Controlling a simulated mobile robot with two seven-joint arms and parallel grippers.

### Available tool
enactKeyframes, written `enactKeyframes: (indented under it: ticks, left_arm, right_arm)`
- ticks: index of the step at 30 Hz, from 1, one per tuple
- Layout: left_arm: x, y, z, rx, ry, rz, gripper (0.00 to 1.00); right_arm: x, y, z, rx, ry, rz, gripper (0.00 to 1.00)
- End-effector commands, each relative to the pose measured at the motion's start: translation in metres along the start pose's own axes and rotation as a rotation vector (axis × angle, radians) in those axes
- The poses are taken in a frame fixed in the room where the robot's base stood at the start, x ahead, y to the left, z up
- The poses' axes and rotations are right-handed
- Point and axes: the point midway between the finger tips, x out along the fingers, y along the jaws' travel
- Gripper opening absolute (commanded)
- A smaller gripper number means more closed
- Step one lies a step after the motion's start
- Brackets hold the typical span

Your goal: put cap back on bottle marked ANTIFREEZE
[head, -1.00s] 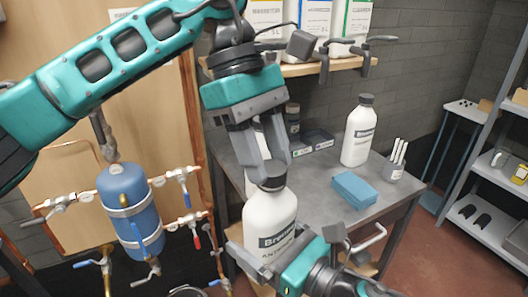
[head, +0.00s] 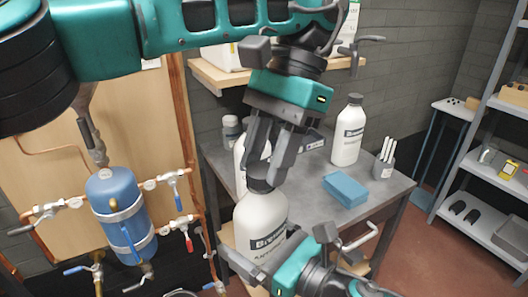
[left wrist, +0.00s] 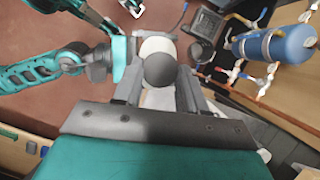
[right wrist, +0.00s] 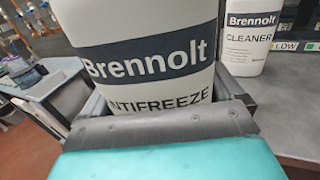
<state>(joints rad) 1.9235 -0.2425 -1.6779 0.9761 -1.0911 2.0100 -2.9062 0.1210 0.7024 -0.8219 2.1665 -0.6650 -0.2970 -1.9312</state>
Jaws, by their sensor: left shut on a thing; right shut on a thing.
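The white ANTIFREEZE bottle (head: 258,217) stands nearly upright in front of the grey table. My right gripper (head: 250,262) is shut on its lower body; in the right wrist view the bottle (right wrist: 145,45) shows its Brennolt ANTIFREEZE label between the fingers. My left gripper (head: 262,172) points down and is shut on the dark cap (head: 257,185) at the bottle's mouth. The left wrist view shows the round cap (left wrist: 160,70) between the fingers, over the white bottle shoulder. The cap appears to meet the neck; whether it is seated is hidden.
On the grey table (head: 300,200) stand a capped white bottle (head: 348,135), a blue block (head: 345,190) and a pen cup (head: 383,168). Another white bottle (head: 240,160) is partly behind my left gripper. A blue tank (head: 120,215) with pipes and valves is at left, metal shelves (head: 490,215) at right.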

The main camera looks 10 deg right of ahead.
Motion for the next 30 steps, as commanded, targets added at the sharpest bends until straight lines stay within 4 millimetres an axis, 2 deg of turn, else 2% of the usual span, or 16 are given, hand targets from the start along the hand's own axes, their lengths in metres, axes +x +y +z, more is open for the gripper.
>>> enactKeyframes:
  ticks: [4, 13, 14, 21, 26, 27, 30]
  left_arm:
    - [0.0002, 0.0016, 0.0002, 0.104, -0.002, -0.044, 0.14]
    - [0.0003, 0.0017, 0.0002, 0.116, -0.002, -0.047, 0.14]
    - [0.0003, 0.0017, 0.0002, 0.116, -0.002, -0.047, 0.43]
    - [0.0003, 0.0016, 0.0001, 0.114, -0.002, -0.046, 0.66]
    - [0.0004, 0.0014, 0.0001, 0.114, -0.001, -0.046, 0.67]
    - [0.0004, 0.0014, 0.0001, 0.113, -0.001, -0.046, 0.64]
    - [-0.0001, 0.0012, 0.0002, 0.096, 0.002, -0.045, 0.63]
  right_arm:
    - [0.0001, 0.0000, -0.0002, 0.002, 0.001, 0.000, 0.09]
    - [0.0001, -0.0003, -0.0001, 0.002, 0.000, -0.001, 0.09]
    - [0.0001, -0.0003, -0.0001, 0.002, 0.000, -0.001, 0.09]
    - [0.0001, -0.0002, 0.0001, 0.002, 0.000, -0.001, 0.09]
    - [0.0001, -0.0002, 0.0001, 0.001, 0.000, -0.001, 0.09]
    - [0.0001, -0.0002, 0.0002, 0.001, 0.000, -0.001, 0.09]
    - [0.0001, -0.0001, 0.0002, 0.001, 0.000, 0.000, 0.09]
